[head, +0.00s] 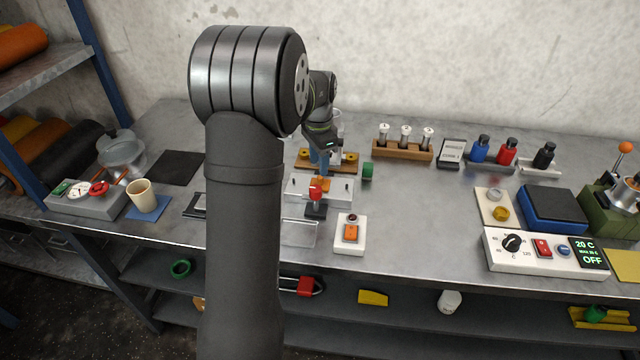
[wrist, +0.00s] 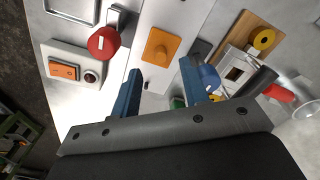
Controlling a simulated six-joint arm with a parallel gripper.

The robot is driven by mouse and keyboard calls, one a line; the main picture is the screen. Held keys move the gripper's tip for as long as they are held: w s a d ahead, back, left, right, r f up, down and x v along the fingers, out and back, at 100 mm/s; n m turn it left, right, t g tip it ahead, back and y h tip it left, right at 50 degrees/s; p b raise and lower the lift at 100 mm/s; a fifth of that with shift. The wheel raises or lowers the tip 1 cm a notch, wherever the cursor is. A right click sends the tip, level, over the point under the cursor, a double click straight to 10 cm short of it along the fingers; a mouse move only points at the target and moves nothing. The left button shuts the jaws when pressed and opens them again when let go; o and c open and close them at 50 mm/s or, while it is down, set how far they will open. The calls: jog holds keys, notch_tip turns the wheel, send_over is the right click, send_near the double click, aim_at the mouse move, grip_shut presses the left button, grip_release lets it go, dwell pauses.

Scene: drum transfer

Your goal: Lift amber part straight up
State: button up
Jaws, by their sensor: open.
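The amber part (wrist: 160,47) is a flat orange piece with a small raised centre, lying on a pale metal plate in the wrist view. The amber part appears beyond the fingertips, roughly centred across the gap. I see no contact, and the exact height above it cannot be told.
A red knob (wrist: 103,42) stands close beside the plate. A white switch box (head: 350,236) is in front. A wooden block with yellow rings (wrist: 262,40) lies on the other side. A tube rack (head: 403,150) stands behind right. The bench (head: 420,220) is clear right of the switch box.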

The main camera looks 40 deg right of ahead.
aim_at(319, 177)
notch_tip(319, 177, down, 5)
jog(key=shift+d+f, duration=0.1)
jog(key=shift+f, duration=0.05)
grip_shut()
